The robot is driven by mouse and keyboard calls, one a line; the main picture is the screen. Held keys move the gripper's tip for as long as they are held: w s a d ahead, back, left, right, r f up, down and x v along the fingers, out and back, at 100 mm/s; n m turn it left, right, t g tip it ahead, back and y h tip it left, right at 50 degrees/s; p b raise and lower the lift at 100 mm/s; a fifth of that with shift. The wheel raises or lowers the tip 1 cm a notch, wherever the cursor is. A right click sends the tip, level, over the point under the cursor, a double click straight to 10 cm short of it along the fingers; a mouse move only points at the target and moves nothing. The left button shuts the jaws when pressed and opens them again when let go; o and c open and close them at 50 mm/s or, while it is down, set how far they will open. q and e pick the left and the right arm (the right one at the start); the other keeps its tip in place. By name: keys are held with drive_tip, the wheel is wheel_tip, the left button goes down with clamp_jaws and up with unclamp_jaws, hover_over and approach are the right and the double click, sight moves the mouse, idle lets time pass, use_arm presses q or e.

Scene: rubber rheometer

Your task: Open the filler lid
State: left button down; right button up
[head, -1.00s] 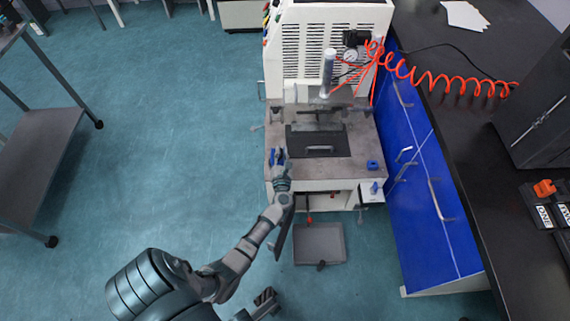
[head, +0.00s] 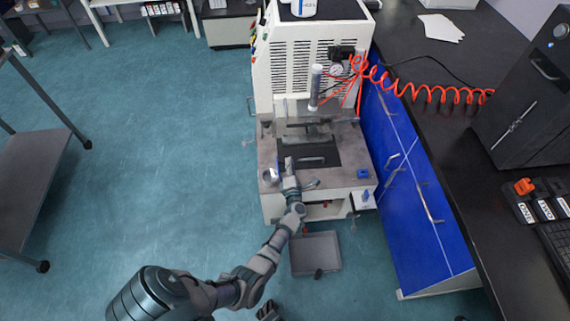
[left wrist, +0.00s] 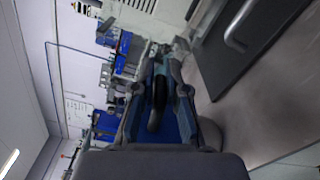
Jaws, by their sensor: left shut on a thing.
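The white rheometer (head: 308,60) stands in the middle of the head view with a grey worktop (head: 345,181). My left gripper (head: 288,165) is over the front left of this worktop, beside a dark plate with a handle (head: 318,155). A small pale round cup-like part (head: 271,175) shows just left of it. In the left wrist view my left gripper (left wrist: 162,85) is shut on a small dark part (left wrist: 156,108) with blue behind it. This part appears to be the filler lid, but the fingers hide most of it.
A grey tray (head: 316,252) lies on the floor in front. Blue cabinets (head: 410,190) under a black bench stand close on the right.

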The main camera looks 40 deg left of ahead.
use_arm(q)
drive_tip(key=shift+w+d+f+m, duration=0.1)
drive_tip(key=shift+d+f+m, duration=0.2)
drive_tip(key=shift+f+m, duration=0.3)
drive_tip(key=shift+w+d+f+m, duration=0.1)
drive_tip(key=shift+d+f+m, duration=0.15)
drive_tip(key=shift+f+m, duration=0.3)
drive_tip(key=shift+w+f+m, duration=0.1)
drive_tip(key=shift+m, duration=0.25)
use_arm(e)
drive_tip(key=shift+s+d+r+t, duration=0.15)
drive_tip(key=shift+s+r+t, duration=0.05)
drive_tip(key=shift+s+t, duration=0.15)
drive_tip(key=shift+r, duration=0.1)
use_arm(q)
drive_tip(key=c, duration=1.2)
unclamp_jaws()
drive_tip(key=shift+w+r, duration=0.1)
drive_tip(key=shift+r, duration=0.2)
use_arm(e)
drive_tip(key=shift+f, duration=0.2)
drive_tip(key=shift+s+r, duration=0.1)
